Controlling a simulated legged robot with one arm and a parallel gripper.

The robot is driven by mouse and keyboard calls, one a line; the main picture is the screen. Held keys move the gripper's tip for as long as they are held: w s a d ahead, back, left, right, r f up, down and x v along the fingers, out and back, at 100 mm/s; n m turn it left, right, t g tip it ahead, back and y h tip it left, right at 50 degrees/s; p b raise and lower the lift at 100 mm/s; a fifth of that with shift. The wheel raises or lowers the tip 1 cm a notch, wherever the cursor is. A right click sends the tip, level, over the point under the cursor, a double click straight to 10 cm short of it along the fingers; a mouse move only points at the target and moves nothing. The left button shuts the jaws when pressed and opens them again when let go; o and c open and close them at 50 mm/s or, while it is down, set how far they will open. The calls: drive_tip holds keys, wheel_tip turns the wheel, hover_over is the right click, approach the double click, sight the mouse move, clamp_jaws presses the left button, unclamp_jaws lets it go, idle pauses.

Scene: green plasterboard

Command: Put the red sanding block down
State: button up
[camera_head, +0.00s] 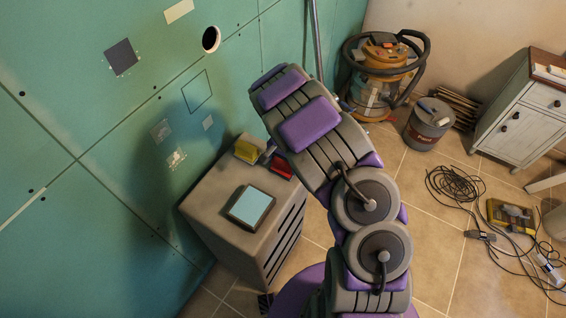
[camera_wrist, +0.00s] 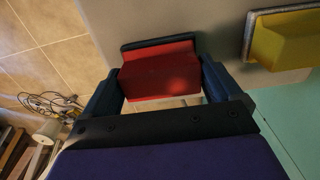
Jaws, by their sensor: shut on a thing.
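The red sanding block (camera_wrist: 158,72) has a dark pad along its far side and sits between the two dark blue fingers of my gripper (camera_wrist: 160,86) in the wrist view. My gripper is shut on it. In the head view the red block (camera_head: 282,166) shows partly beside my arm, at the back right edge of the grey cabinet's top (camera_head: 215,190). My arm hides most of the gripper there. I cannot tell whether the block touches the cabinet top or hangs just above it.
A yellow sanding block (camera_head: 246,149) stands on the cabinet close to the red one, and also shows in the wrist view (camera_wrist: 285,40). A light blue-topped pad (camera_head: 250,207) lies nearer the front. The green wall (camera_head: 90,190) runs along the left. Cables (camera_head: 456,186) lie on the floor.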

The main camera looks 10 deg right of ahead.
sight(281, 163)
drive_tip(key=o, duration=0.6)
drive_tip(key=shift+f, duration=0.25)
drive_tip(key=shift+s+a+r+p, duration=0.15)
drive_tip(key=shift+r+p, duration=0.4)
drive_tip(key=shift+r, duration=2.4)
drive_tip(key=shift+a+r+p, duration=0.15)
drive_tip(key=shift+r+p, duration=0.4)
drive_tip(key=shift+r, duration=2.45)
drive_tip(key=shift+s+a+r+p, duration=0.15)
drive_tip(key=shift+r+p, duration=0.4)
drive_tip(key=shift+r, duration=2.4)
